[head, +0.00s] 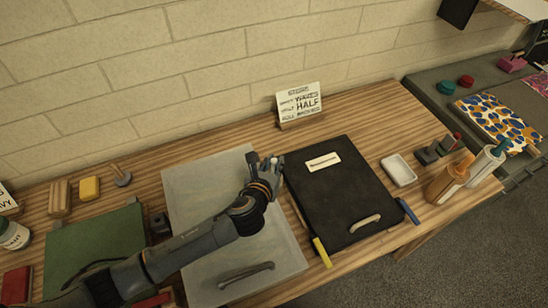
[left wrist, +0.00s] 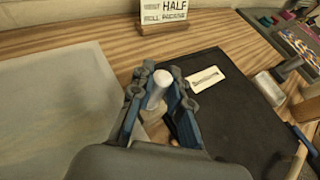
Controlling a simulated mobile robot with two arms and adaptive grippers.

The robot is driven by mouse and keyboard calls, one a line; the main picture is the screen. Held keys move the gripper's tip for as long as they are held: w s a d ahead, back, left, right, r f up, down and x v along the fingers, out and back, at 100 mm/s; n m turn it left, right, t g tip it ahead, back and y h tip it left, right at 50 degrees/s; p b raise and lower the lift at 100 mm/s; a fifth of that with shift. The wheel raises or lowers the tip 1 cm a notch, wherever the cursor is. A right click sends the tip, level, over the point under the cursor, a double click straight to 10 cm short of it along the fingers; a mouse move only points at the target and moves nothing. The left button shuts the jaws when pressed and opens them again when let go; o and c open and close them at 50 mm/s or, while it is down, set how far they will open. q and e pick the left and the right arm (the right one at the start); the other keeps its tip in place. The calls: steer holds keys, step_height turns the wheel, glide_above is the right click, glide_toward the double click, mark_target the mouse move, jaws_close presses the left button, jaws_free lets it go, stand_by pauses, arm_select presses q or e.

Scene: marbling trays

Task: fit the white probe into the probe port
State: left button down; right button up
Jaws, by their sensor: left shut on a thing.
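My left gripper (head: 266,160) is over the wooden table, at the gap between the grey tray lid and the black one. It is shut on the white probe (left wrist: 158,89), whose pale round top stands up between the blue-grey fingers in the left wrist view. The probe's lower end is hidden by the fingers and palm. A small greyish-tan patch shows below the probe between the fingers; I cannot tell whether it is the probe port. I cannot pick out the port for sure in the head view. My right gripper is out of view.
The grey lid (head: 205,190) lies left of the gripper and the black lid (head: 340,205) right of it, both with handles. A sign (head: 300,102) stands behind. A green lid (head: 95,240) lies left.

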arm_select(q)
steer(key=c, duration=1.2)
jaws_free()
steer(key=v, duration=1.2)
steer(key=shift+s, duration=0.1)
